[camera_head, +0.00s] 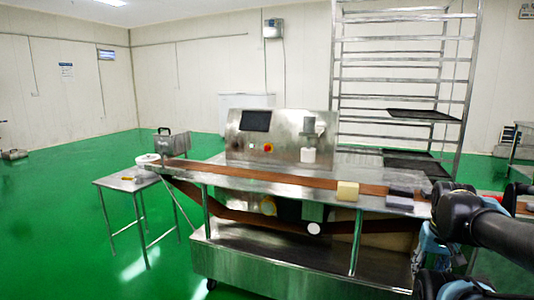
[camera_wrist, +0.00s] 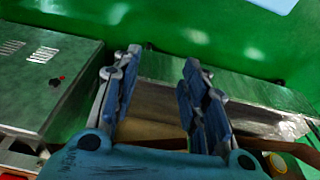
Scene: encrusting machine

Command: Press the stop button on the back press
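In the wrist view my gripper (camera_wrist: 160,60) is open, its two blue-padded fingers spread apart. A metal housing (camera_wrist: 25,70) with vent slots lies to their left. On it are a small red button (camera_wrist: 62,78) and a dark one (camera_wrist: 54,83) beside it, apart from the fingers. I cannot tell whether this housing is the back press. In the head view a red button on a yellow base (camera_head: 268,148) sits on the steel upright panel (camera_head: 240,140) of the machine. My arm enters at the right; its fingers are not clear there.
A small steel table (camera_head: 120,181) stands at left and a tall rack (camera_head: 400,58) behind. Open green floor (camera_head: 60,220) lies at left.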

